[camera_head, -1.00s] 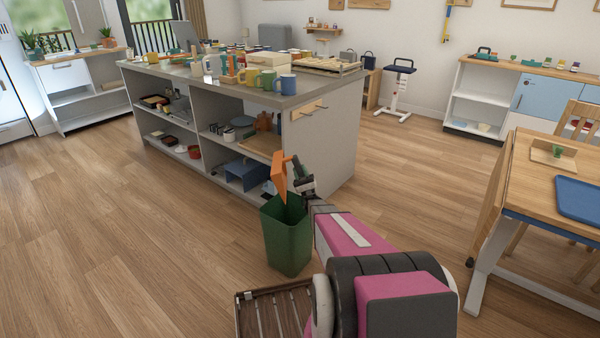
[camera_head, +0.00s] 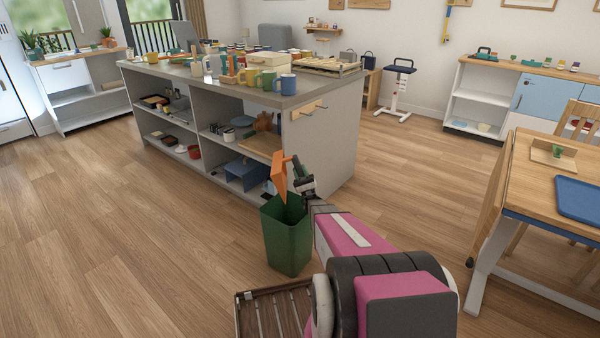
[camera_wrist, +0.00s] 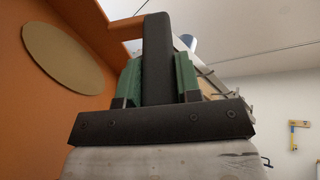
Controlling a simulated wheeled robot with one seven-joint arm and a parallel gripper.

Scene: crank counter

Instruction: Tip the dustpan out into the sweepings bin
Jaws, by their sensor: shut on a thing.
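The orange dustpan (camera_head: 280,179) is held above the green sweepings bin (camera_head: 287,240), steeply tilted with its pan hanging down toward the bin's mouth. My gripper (camera_head: 300,178) is shut on the dustpan's dark handle (camera_wrist: 157,60), which stands between the two green-padded fingers in the wrist view. The orange pan (camera_wrist: 40,125) fills the left of the wrist view, with a tan disc (camera_wrist: 62,58) against it. The bin stands upright on the floor. Its inside is mostly hidden, and I cannot tell whether any sweepings are in it.
The grey island counter (camera_head: 325,150) with open shelves stands just behind the bin. A slatted wooden rack (camera_head: 270,312) is in front, beside my arm. A wooden table (camera_head: 545,190) with a blue tray stands at the right. The floor at left is clear.

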